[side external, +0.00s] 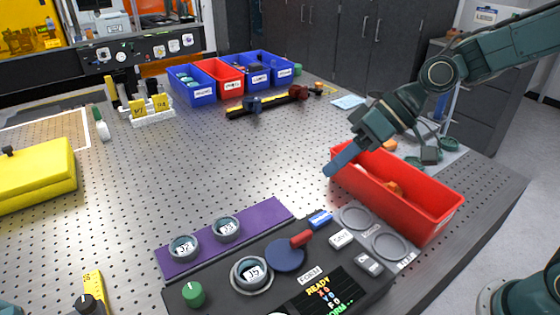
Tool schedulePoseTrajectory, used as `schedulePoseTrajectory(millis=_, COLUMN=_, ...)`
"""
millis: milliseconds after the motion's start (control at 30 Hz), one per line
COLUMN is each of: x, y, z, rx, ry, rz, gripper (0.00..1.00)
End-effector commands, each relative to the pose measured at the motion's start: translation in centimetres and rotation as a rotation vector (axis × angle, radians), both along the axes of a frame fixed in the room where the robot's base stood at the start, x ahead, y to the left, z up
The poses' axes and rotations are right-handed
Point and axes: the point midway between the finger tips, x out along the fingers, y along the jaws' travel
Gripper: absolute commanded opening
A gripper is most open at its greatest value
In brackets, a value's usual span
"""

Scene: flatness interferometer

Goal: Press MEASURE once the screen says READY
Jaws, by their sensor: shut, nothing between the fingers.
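The dark instrument console (225,280) lies at the front of the perforated table. Its screen (322,298) shows READY in yellow at the top, with lines of coloured text below, cut off by the frame edge. Along its upper side sit a blue button (320,219), a white button (341,239) and a grey button (369,263). Their small labels are hard to read, so I cannot tell surely which is MEASURE. My gripper (329,172) is shut and empty, pointing down-left above the table, beyond the blue button and apart from it.
A red bin (440,219) stands just right of my gripper, close to the arm. A red-handled piece (301,239) lies by a blue disc (285,256) on the console. Ringed parts (184,248) sit on a purple strip (268,213). The table's middle is clear.

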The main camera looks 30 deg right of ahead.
Motion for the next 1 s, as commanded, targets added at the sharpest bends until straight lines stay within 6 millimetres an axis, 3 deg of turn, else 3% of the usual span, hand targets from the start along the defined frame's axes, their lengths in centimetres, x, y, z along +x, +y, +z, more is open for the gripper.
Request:
schedulePoseTrajectory(millis=667, x=0.4, y=0.5, z=-0.4, rx=0.027, ry=0.005, rz=0.006, gripper=0.0)
schedulePoseTrajectory(millis=1000, x=0.4, y=0.5, z=-2.5, rx=0.028, ry=0.008, rz=0.006, gripper=0.0)
